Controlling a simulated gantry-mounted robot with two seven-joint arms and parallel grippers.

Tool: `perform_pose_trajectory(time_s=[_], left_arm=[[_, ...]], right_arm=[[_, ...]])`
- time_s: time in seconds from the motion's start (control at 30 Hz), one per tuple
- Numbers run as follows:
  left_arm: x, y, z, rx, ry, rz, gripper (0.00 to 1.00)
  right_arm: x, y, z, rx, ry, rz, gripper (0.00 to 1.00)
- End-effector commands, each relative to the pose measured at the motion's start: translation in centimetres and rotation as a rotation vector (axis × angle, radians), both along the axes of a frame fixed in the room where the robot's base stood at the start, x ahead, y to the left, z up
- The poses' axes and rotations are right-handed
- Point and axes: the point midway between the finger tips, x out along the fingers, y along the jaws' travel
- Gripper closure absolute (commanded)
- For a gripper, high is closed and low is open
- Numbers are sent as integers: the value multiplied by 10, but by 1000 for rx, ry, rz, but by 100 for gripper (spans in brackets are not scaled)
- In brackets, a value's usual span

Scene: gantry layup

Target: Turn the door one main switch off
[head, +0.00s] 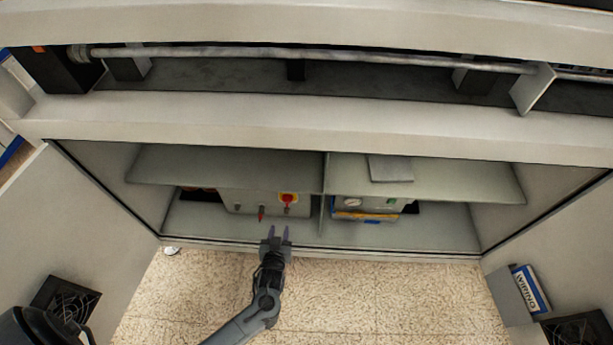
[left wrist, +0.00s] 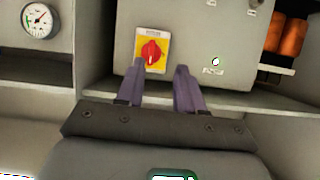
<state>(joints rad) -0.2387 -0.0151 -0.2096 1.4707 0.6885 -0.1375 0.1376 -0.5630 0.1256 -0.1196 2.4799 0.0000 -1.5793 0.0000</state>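The main switch is a red rotary knob on a yellow plate (head: 288,198), on the front of a grey box (head: 238,203) inside the open cabinet. It also shows in the left wrist view (left wrist: 151,52), with the knob's grip close to upright in that picture. My left gripper (head: 275,232) is in front of the cabinet's lower shelf, below the switch in the head view. Its two purple-grey fingers are apart and empty in the left wrist view (left wrist: 160,68). One fingertip overlaps the plate's lower edge there; contact cannot be told. My right gripper is not in view.
An upright divider (head: 324,200) parts the box from a unit with a gauge (head: 352,202) on the right. A shelf (head: 230,168) lies above the box. Open doors stand on both sides; the right one holds a wiring binder (head: 530,288). The floor between is clear.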

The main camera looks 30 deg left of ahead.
Motion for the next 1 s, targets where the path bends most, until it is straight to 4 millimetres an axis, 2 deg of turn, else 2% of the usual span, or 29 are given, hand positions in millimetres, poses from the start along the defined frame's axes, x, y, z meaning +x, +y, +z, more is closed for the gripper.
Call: perform_pose_trajectory(time_s=[0.03,0.1,0.2,0.33,0.47,1.0], left_arm=[[5,-2,15,-3,-9,0,63],[13,-4,26,-7,-22,-1,63],[20,-5,38,-9,-36,0,63],[30,-3,45,-9,-48,0,63],[40,2,39,-9,-50,-1,63],[104,38,9,-9,-50,-1,63]], right_arm=[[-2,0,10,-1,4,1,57],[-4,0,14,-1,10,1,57],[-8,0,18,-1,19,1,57],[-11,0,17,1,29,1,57],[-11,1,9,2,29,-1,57],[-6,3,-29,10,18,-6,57]])
